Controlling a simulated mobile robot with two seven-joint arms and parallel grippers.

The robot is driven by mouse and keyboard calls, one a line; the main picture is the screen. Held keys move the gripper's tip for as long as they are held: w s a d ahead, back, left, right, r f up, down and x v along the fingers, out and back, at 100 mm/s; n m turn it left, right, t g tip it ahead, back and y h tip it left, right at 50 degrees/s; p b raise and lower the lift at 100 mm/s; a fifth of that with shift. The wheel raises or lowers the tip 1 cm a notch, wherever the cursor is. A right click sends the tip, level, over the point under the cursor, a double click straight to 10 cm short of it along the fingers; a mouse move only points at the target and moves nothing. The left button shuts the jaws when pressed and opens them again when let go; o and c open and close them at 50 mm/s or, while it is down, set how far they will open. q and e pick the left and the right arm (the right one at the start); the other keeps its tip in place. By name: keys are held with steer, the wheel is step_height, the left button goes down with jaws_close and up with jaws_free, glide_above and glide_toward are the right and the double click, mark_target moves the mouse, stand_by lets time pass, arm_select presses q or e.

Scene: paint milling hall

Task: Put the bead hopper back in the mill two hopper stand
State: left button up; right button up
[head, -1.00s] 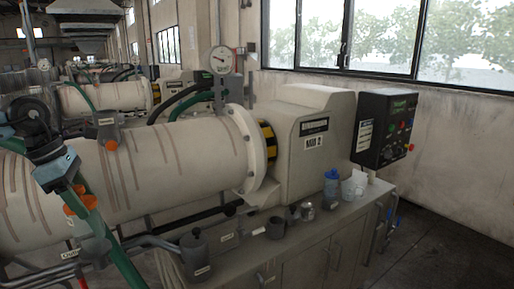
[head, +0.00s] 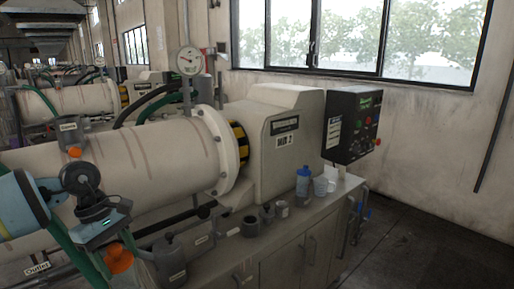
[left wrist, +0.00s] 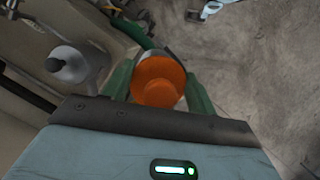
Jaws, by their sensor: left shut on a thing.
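My left gripper (head: 117,255) is low at the left of the head view, in front of the mill drum (head: 150,160). Its green fingers are shut on an orange-topped thing (head: 118,262), which I take for the bead hopper. The left wrist view shows its round orange top (left wrist: 158,82) between the fingers, with a grey rim at one side; the rest is hidden. Mill two (head: 285,140), labelled "Mill 2", stands in the middle. I cannot make out its hopper stand for certain. My right gripper is not in view.
A grey lidded canister (head: 170,262) stands just right of my gripper; it also shows in the left wrist view (left wrist: 72,66). A control box (head: 352,125) hangs right. Floor at right is clear.

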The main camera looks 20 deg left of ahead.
arm_select(q)
steer(key=w+d+f+m+g+y, duration=0.1)
steer(key=d+f+m, duration=0.2)
steer(key=d+m, duration=0.5)
steer(key=w+d+f+m+g+y, duration=0.2)
steer(key=d+m, duration=0.7)
steer(key=d, duration=0.7)
steer(key=shift+f+m, duration=0.3)
steer(key=shift+f, duration=0.6)
steer(key=shift+w, duration=0.1)
steer(key=x, duration=1.5)
steer(key=shift+w+a, duration=0.15)
steer(key=shift+a, duration=0.15)
